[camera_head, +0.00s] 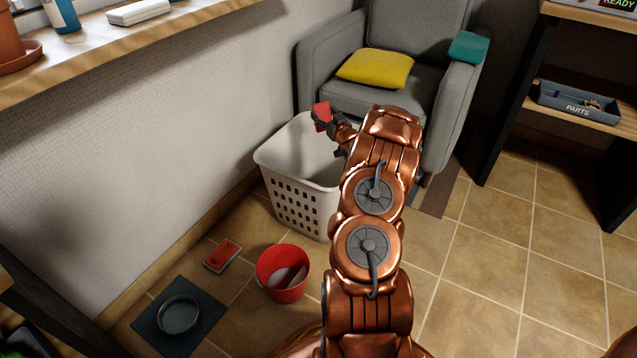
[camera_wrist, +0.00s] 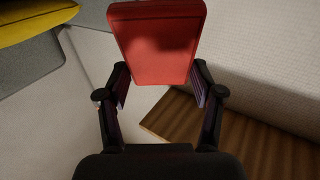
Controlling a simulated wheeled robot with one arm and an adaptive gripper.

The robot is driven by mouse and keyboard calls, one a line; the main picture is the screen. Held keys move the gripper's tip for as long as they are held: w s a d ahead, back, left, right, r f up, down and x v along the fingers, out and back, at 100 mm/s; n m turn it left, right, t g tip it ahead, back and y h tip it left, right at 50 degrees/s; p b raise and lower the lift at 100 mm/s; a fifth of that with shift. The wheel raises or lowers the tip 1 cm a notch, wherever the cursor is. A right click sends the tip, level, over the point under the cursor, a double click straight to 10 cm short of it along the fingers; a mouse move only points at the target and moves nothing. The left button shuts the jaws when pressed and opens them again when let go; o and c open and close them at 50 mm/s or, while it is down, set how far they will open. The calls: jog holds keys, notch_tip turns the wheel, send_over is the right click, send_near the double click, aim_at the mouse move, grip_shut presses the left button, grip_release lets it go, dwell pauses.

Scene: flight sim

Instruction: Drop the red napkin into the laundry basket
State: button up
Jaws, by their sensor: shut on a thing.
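The red napkin (camera_head: 321,112) is held in my gripper (camera_head: 325,120) near the far rim of the laundry basket, with the grey armchair behind it. In the wrist view the red napkin (camera_wrist: 160,45) looks flat and stiff and sits between both fingers of my gripper (camera_wrist: 160,84). The laundry basket (camera_head: 299,205) is white with slotted walls and stands on the floor by the wall. My arm hides its right part, and I cannot tell the napkin's exact height over it.
A grey armchair (camera_head: 345,64) with a yellow cushion (camera_head: 376,69) stands behind the basket. A red bucket (camera_head: 283,289), a flat red item (camera_head: 222,255) and a dark mat (camera_head: 205,326) with a round dish lie in front. A shelf unit is at right; tiled floor there is clear.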

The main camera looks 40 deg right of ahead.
aim_at(325, 103)
jog(key=shift+f+b, duration=1.8)
jog(key=shift+f, duration=1)
jog(key=o, duration=1.2)
jog(key=shift+s, duration=0.1)
jog(key=shift+r, duration=0.15)
notch_tip(325, 103, up, 10)
jog(key=shift+f, duration=0.15)
